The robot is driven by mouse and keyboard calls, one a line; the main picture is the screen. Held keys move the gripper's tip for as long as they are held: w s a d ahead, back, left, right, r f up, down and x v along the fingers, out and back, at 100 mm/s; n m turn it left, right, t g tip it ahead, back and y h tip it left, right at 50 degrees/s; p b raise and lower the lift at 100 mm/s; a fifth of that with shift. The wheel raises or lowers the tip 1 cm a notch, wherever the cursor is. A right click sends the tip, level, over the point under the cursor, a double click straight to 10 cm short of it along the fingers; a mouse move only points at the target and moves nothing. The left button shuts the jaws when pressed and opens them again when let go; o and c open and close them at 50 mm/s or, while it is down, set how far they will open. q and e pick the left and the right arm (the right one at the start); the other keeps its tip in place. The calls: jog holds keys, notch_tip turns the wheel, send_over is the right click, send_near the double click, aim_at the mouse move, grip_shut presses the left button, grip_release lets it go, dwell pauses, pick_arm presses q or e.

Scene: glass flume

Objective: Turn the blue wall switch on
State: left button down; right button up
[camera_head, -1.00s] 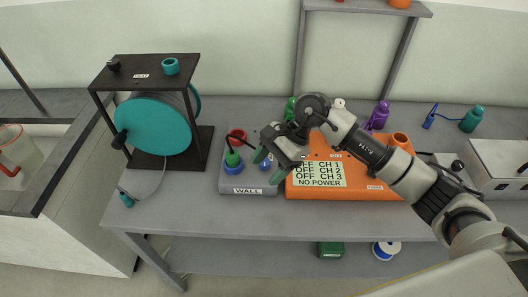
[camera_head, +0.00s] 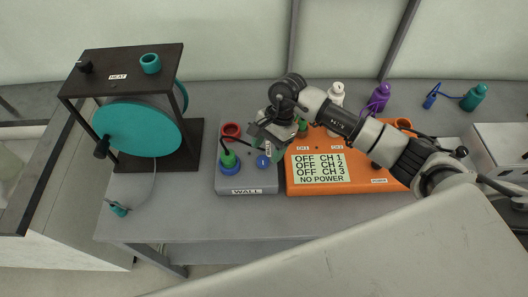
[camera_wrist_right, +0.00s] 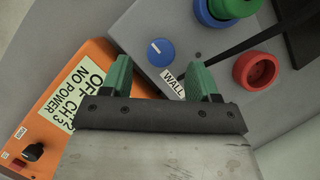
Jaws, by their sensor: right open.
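The blue wall switch (camera_head: 263,161) is a round knob with a white mark on the grey WALL box (camera_head: 262,183). In the wrist view the knob (camera_wrist_right: 160,52) shows fully, with its white mark slanting, and a WALL label (camera_wrist_right: 173,82) lies below it. My right gripper (camera_head: 266,139) hovers over the back part of the box, behind the knob in the head view. Its green fingertips (camera_wrist_right: 160,76) are apart and empty, with the knob a little beyond the gap. I see no contact. My left gripper is not in view.
A green plug in a blue socket (camera_head: 229,168) and a red socket (camera_head: 231,130) share the box. An orange power unit (camera_head: 370,178) reading "NO POWER" stands right beside it. A black-framed teal drum (camera_head: 138,128) stands left. Bottles stand behind.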

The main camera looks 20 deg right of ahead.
aim_at(264, 159)
jog(key=x, duration=0.3)
jog(key=shift+a+p, duration=0.1)
jog(key=shift+p, duration=0.2)
jog(key=shift+f, duration=0.3)
jog(key=shift+c, duration=0.9)
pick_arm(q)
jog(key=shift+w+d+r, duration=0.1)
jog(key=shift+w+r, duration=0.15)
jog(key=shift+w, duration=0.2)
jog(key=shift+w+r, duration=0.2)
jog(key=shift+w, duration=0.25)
pick_arm(e)
jog(key=c, duration=0.7)
